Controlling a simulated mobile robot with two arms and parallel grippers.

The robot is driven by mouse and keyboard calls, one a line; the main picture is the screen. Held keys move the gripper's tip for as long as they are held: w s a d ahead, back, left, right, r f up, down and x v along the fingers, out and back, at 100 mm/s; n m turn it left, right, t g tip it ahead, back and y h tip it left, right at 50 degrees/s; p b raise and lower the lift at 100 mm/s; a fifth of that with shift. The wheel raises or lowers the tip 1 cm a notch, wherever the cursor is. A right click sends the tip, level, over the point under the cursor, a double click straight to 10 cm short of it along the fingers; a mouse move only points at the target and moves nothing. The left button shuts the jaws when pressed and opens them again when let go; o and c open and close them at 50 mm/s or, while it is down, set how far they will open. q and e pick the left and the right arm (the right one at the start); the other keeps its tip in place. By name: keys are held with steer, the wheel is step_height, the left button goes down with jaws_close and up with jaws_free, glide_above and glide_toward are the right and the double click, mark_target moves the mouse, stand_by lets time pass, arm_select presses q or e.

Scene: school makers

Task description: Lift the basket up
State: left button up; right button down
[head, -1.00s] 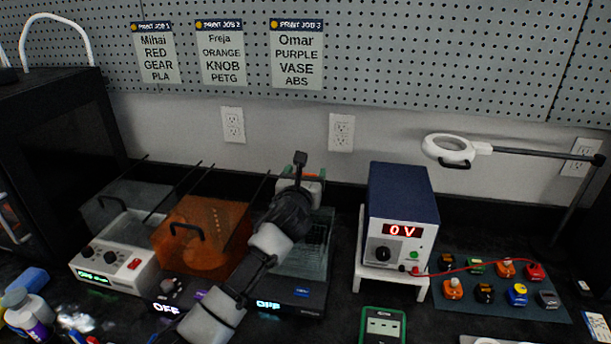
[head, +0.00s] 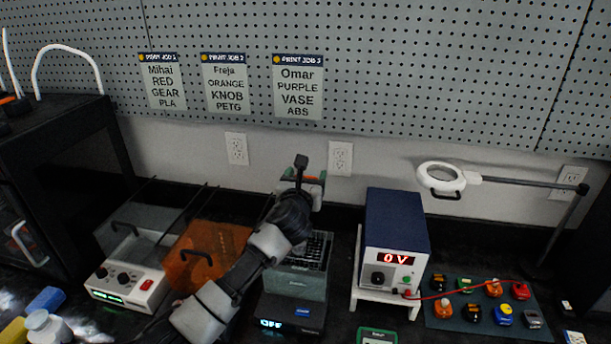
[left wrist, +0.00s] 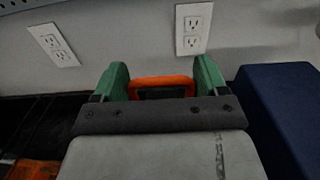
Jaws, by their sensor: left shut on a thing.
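The basket (head: 312,250) is a dark wire-mesh one, in the head view just right of my left forearm. My left gripper (head: 313,177) is at the far side, above the basket's back, partly hidden by my own wrist. In the left wrist view the green fingers of my left gripper (left wrist: 163,82) stand on both sides of an orange loop, which looks like the basket's handle (left wrist: 160,80). The gripper is shut on it. The basket's lower part is hidden by the tank and my arm. My right gripper is out of view.
An orange lid (head: 203,255) and a grey see-through lid (head: 140,243) with handles stand left of my arm. A blue power supply (head: 395,235) on a white stand is close on the right. A magnifier lamp (head: 441,178) stands further right.

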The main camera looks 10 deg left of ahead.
arm_select(q)
steer(key=shift+r, duration=0.4)
steer(key=o, duration=0.9)
steer(key=shift+d, duration=0.1)
steer(key=shift+o, duration=0.2)
steer(key=shift+s+f, duration=0.1)
steer(key=shift+f, duration=0.05)
steer(key=shift+s, duration=0.3)
steer(key=s, duration=1)
steer(key=shift+b, duration=0.45)
